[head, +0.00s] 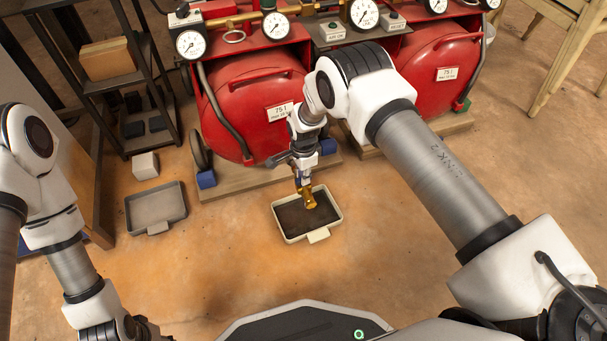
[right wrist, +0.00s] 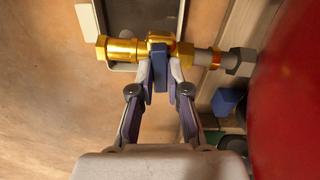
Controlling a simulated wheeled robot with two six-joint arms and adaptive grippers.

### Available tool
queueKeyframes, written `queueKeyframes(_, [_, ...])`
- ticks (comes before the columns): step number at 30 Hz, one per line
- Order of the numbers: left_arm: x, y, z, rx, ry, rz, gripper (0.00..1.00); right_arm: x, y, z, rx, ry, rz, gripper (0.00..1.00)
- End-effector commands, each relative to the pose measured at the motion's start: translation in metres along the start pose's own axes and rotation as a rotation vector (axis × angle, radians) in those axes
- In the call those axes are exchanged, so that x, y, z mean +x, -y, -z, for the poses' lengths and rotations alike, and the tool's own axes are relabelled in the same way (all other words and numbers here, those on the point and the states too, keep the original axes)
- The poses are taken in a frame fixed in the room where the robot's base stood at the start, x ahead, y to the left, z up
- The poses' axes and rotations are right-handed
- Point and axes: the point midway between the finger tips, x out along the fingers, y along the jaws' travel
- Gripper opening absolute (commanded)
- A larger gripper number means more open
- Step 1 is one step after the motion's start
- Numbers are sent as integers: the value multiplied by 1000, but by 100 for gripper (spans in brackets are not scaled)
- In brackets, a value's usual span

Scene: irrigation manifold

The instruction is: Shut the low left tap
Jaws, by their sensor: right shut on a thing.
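The low left tap is a brass fitting (head: 308,197) under the front of the left red tank, above a shallow tray (head: 336,212). In the right wrist view the brass body (right wrist: 124,50) runs sideways and joins a grey pipe (right wrist: 207,58) towards the tank. My right gripper (head: 302,178) is at the tap. In the right wrist view its fingers (right wrist: 160,76) are closed on the tap's narrow blue handle (right wrist: 160,62). The fingers hide part of the handle, and I cannot tell its turn clearly. My left gripper (head: 135,327) is at the bottom left, partly cut off.
The left red tank (head: 250,105) and right red tank (head: 435,65) stand behind the tap, with gauges (head: 190,44) above. An empty grey tray (head: 155,207) and a white block (head: 145,166) lie left. A dark shelf (head: 118,82) stands back left. The front floor is clear.

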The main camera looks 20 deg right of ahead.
Motion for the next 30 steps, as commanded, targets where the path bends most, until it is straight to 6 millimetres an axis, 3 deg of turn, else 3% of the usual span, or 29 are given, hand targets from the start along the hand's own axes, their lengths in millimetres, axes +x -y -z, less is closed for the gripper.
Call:
queueKeyframes(9, [1,0,0,0,0,0,41,1,-2,-1,137,1,-4,0])
queueKeyframes(25, [1,0,0,0,0,0,41,1,-1,-1,166,1,-3,0])
queueKeyframes(27, [1,0,0,0,0,0,41,1,-1,-1,166,1,-3,33])
queueKeyframes(28, [1,0,0,0,0,0,41,1,-1,-1,166,1,-3,41])
queueKeyframes(30, [1,0,0,0,0,0,41,1,-1,-1,165,1,-2,41])
